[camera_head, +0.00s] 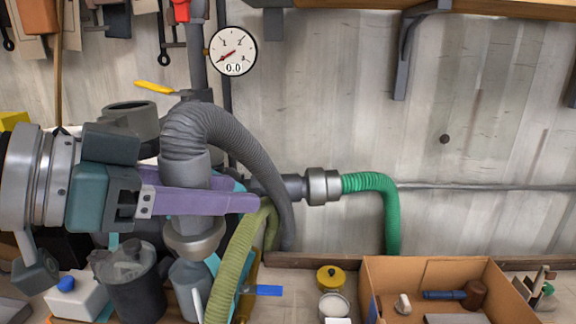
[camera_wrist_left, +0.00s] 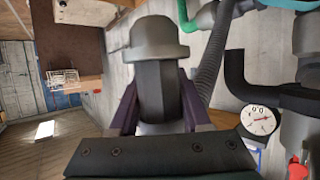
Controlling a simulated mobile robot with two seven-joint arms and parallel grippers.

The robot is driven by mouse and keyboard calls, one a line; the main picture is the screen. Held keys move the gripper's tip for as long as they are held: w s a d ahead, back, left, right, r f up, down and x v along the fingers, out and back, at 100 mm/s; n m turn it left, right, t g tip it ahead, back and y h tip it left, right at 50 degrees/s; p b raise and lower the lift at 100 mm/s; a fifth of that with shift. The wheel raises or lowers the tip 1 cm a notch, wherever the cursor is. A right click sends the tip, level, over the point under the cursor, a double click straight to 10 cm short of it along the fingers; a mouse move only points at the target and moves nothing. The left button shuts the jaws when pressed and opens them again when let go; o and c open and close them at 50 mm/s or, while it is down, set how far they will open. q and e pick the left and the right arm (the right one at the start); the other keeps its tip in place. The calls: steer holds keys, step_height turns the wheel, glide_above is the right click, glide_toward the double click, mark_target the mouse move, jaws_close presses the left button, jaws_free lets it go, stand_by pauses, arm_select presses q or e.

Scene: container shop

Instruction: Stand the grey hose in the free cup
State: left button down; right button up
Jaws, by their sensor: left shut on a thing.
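The grey hose (camera_head: 222,123) is ribbed and arches up and over to the right, its far end running down behind other parts. My left gripper (camera_head: 240,201) has purple fingers shut across the hose's smooth end piece, with its flared grey collar (camera_head: 194,240) pointing down below them. My right gripper is not in view.
A pressure gauge (camera_head: 233,51) and a yellow-handled valve (camera_head: 154,87) are behind. A green hose (camera_head: 378,187) and an olive hose (camera_head: 236,262) hang nearby.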

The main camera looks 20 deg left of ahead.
arm_select(q)
steer(key=w+d+f+y+b, duration=0.1)
steer(key=d+f+b, duration=0.1)
steer(key=f+b, duration=0.9)
steer(key=w+d+f+n+t+b, duration=0.1)
steer(key=d+f+b, duration=0.1)
steer(key=f+b, duration=1)
steer(key=w+d+f+n+y+b, duration=0.1)
steer(key=w+d+f+b, duration=0.1)
steer(key=f+b, duration=0.9)
steer(key=shift+d+f+y, duration=0.15)
steer(key=shift+d+f, duration=0.05)
steer(key=shift+f, duration=1.75)
steer(key=shift+d+f+y, duration=0.15)
steer(key=shift+d+f, duration=0.05)
steer(key=shift+f, duration=1.75)
steer(key=shift+f+b, duration=0.55)
steer(key=shift+f, duration=0.2)
steer(key=shift+r+p, duration=0.1)
steer(key=shift+p, duration=0.7)
steer(key=shift+f+b, duration=0.45)
steer(key=shift+f, duration=0.4)
steer(key=shift+p, duration=0.35)
steer(key=shift+f, duration=0.15)
